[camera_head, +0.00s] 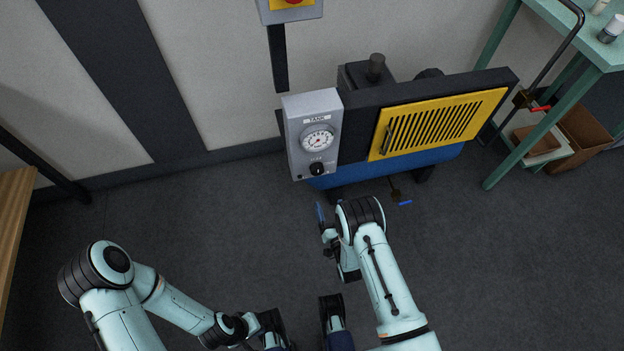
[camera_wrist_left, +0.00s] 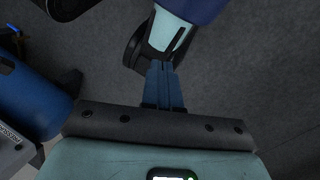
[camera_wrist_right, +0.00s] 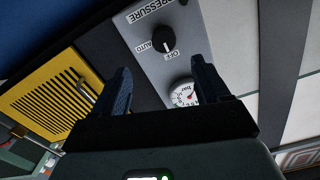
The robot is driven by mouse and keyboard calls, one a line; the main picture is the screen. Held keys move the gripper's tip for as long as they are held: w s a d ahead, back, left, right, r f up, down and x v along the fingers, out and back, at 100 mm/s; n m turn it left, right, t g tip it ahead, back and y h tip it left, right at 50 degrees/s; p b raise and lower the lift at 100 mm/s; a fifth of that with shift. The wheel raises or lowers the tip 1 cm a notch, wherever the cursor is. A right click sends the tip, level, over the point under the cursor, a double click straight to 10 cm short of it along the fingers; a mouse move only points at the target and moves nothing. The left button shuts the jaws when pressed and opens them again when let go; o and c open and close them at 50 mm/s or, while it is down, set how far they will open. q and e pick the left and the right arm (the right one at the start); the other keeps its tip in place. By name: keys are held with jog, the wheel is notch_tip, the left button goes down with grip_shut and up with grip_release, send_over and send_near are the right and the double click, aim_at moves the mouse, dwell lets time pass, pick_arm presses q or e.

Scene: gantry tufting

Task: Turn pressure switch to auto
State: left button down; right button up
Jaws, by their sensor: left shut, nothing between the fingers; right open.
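The grey pressure switch box (camera_head: 313,160) labelled TANK has a round gauge (camera_head: 317,138) and a black knob (camera_head: 317,169) below it. My right gripper (camera_head: 322,218) is in front of and below the box, apart from it. In the right wrist view, my right gripper (camera_wrist_right: 163,85) is open and empty, its fingers facing the box. The knob (camera_wrist_right: 162,40) shows beyond them, between the AUTO and OFF labels. A small white mark on the knob lies on its OFF-label side. My left gripper (camera_wrist_left: 163,85) is shut and empty, away from the box.
A blue tank unit with a yellow slatted panel (camera_head: 438,122) stands right of the box. A red button on a yellow plate (camera_head: 290,3) is above. A green table (camera_head: 590,45) is at the right, a wooden top (camera_head: 12,215) at the left.

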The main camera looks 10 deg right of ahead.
aim_at(318, 173)
jog(key=w+b, duration=0.1)
jog(key=w, duration=0.7)
jog(key=w+b, duration=0.1)
jog(key=w, duration=0.3)
jog(key=shift+a+b, duration=0.35)
pick_arm(q)
jog(key=w+a+f+t, duration=0.1)
jog(key=w+a+f, duration=0.1)
jog(key=w+f, duration=0.1)
jog(key=shift+w+a+f+t+y, duration=0.15)
jog(key=shift+w+f+t+y, duration=0.2)
jog(key=shift+w, duration=0.4)
pick_arm(e)
jog(key=shift+w+r, duration=0.1)
jog(key=shift+w, duration=0.65)
jog(key=c, duration=1)
